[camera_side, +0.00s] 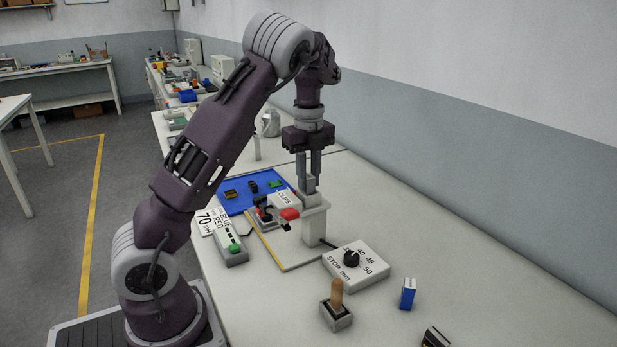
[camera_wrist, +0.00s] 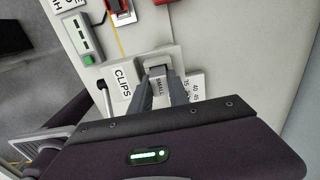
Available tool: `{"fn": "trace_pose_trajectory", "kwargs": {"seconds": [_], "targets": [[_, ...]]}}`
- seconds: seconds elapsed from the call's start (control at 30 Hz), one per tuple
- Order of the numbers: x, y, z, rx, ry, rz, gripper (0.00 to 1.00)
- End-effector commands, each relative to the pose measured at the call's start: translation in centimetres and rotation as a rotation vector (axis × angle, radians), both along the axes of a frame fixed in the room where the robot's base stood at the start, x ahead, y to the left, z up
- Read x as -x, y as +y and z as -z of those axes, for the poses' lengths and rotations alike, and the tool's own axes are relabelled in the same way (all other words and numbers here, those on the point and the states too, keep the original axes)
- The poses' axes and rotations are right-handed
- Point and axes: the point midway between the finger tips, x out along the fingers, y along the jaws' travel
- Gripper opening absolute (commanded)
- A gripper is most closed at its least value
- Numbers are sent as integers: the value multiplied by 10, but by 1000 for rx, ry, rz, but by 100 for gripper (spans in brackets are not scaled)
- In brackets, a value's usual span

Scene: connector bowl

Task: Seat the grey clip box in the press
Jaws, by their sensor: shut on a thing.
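My gripper (camera_side: 309,176) points straight down, its two fingers closed on a small grey box (camera_side: 310,183). In the wrist view the box (camera_wrist: 157,71) shows between the fingers, with a "SMALL" label beside it. The box is at the top of the pale press column (camera_side: 313,225), next to a "CLIPS" sign (camera_side: 285,200). I cannot tell whether it rests inside the column top or just above it; the fingers hide part of it. A red part (camera_side: 289,214) of the press stands out to the left of the column, above the base plate (camera_side: 295,262).
A blue tray (camera_side: 232,205) with small parts lies behind the press. A grey box with a green button (camera_side: 232,252) is at the left.

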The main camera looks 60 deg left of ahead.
Motion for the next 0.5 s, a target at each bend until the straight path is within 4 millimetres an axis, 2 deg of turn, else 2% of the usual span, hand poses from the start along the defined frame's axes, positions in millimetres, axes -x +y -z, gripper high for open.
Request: {"fn": "trace_pose_trajectory", "kwargs": {"seconds": [0.17, 0.2, 0.27, 0.5], "targets": [[0, 0, 4, 0, 1, 1, 0], [0, 0, 3, 0, 0, 1, 29], [0, 0, 3, 0, 0, 1, 41], [0, 0, 3, 0, 0, 1, 43]]}}
